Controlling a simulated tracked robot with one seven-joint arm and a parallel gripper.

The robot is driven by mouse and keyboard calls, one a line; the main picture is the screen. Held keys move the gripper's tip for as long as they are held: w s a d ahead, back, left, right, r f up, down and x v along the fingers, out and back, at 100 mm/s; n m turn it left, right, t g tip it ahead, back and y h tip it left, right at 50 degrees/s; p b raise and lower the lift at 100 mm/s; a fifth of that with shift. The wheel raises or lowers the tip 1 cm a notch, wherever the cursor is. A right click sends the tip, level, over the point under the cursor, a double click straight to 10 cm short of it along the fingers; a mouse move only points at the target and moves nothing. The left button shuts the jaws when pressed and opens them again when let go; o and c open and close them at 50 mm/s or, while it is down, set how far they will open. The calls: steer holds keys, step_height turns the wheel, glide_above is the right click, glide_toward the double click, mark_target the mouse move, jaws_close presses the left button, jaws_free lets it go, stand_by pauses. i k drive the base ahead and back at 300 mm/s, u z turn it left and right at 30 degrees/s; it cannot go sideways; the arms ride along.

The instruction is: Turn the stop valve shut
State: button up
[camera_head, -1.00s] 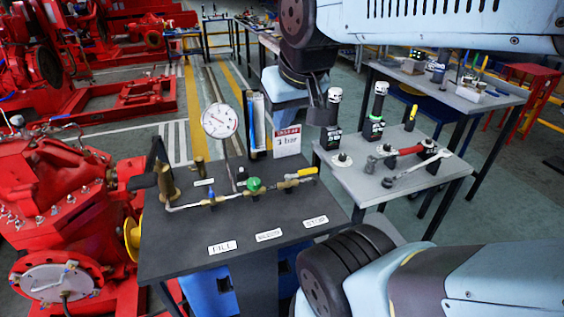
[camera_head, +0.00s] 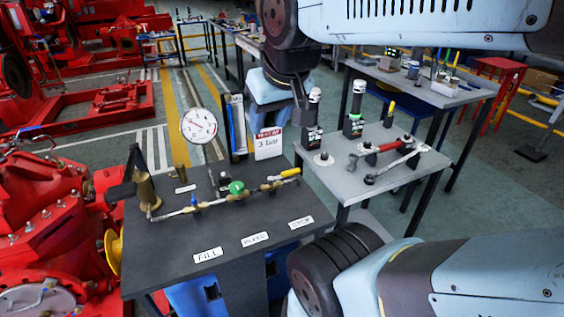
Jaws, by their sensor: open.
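The yellow lever valve (camera_head: 289,173) sits at the right end of the brass pipe run on the dark bench (camera_head: 165,258). Its lever lies roughly in line with the pipe, pointing right. The rightmost label (camera_head: 301,222) in front of it seems to read STOP. My gripper (camera_head: 300,103) shows only as a dark end of my arm, above and behind the valve in the picture. It is open, apart from the valve, with nothing seen in it; its fingers are mostly hidden.
A blue valve (camera_head: 194,200) and a green round valve (camera_head: 236,187) share the pipe. A pressure gauge (camera_head: 198,126) and a "3 bar" sign (camera_head: 268,144) stand behind. A grey side table (camera_head: 408,168) with tools is right. A red pump (camera_head: 45,220) is left.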

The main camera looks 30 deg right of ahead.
mark_target(287, 174)
steer(key=z, duration=1.05)
steer(key=k, duration=1.75)
steer(key=u, duration=0.5)
steer(key=i, duration=1.65)
steer(key=z, duration=0.05)
